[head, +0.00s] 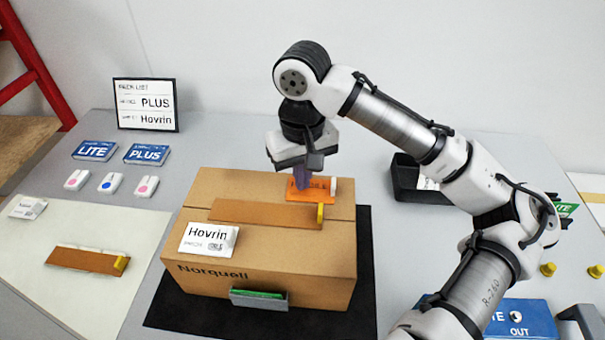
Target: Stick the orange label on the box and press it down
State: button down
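The cardboard box (275,259), marked Norquell, stands on a black mat. The orange label (318,195) lies on the rear right of its top, with dark lettering and a white piece at its right end. My gripper (303,183) points down over the label's left part. Its purple fingertips reach the label or end just above it; I cannot tell if they touch. They hide some of the lettering. The fingertips look close together, but their gap is not clear. A white Hovrin label (209,238) sits at the box's left front top edge.
A brown strip (262,213) with a yellow end lies across the box top. A grey holder (259,301) with a green card is at the box front. A black tray (405,181) stands right. A pack list sign (145,104) and blue LITE (95,151) and PLUS (147,154) packs are left.

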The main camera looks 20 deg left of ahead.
jog(key=shift+r+p, duration=2.7)
jog(key=shift+r, duration=0.15)
jog(key=shift+f, duration=0.1)
